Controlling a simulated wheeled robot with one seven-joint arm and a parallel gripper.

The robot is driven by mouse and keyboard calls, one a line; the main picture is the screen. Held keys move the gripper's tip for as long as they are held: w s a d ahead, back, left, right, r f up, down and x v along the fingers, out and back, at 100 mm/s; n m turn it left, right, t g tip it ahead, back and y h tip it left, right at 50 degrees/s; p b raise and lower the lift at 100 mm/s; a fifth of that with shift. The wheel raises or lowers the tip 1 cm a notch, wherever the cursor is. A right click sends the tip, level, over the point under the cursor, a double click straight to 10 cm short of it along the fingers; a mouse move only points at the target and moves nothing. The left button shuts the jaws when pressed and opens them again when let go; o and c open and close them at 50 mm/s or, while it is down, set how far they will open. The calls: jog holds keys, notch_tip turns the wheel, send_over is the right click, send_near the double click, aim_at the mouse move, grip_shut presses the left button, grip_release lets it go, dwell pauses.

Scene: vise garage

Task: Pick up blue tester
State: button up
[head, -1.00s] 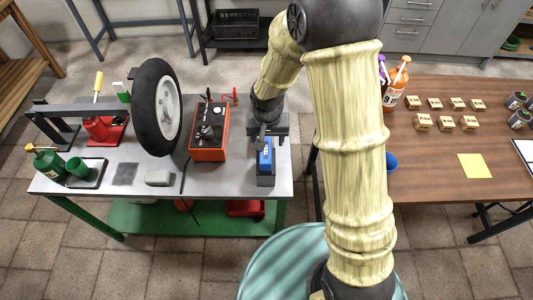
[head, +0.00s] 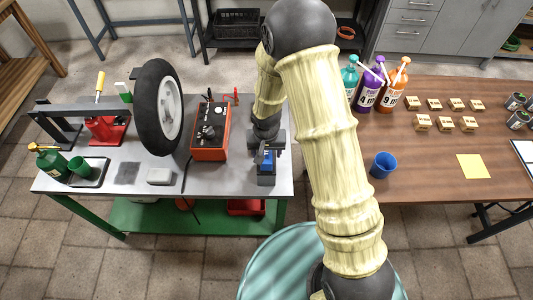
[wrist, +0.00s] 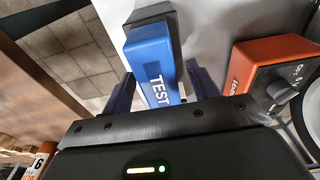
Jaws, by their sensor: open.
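The blue tester (wrist: 150,58) is a block marked "TEST", seated on a dark base (wrist: 172,22). In the head view the tester (head: 267,166) stands at the right end of the grey workbench (head: 230,180), partly covered by my gripper (head: 266,150). In the wrist view my open gripper (wrist: 160,78) has one dark finger on each side of the tester's near, lettered end. I cannot tell whether either finger touches it.
A red-orange device (head: 210,132) with a knob stands left of the tester, and a wheel (head: 160,108) beyond it. The brown table (head: 430,180) at right holds a blue cup (head: 383,164), several bottles and small boxes.

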jog(key=shift+w+f, duration=0.1)
jog(key=shift+f, duration=0.4)
jog(key=shift+c, duration=0.2)
jog(key=c, duration=1.2)
notch_tip(320, 180, up, 10)
jog(key=shift+r+b, duration=0.1)
jog(key=shift+b, duration=0.2)
jog(key=shift+r+p, duration=2.45)
jog(key=shift+r, duration=0.5)
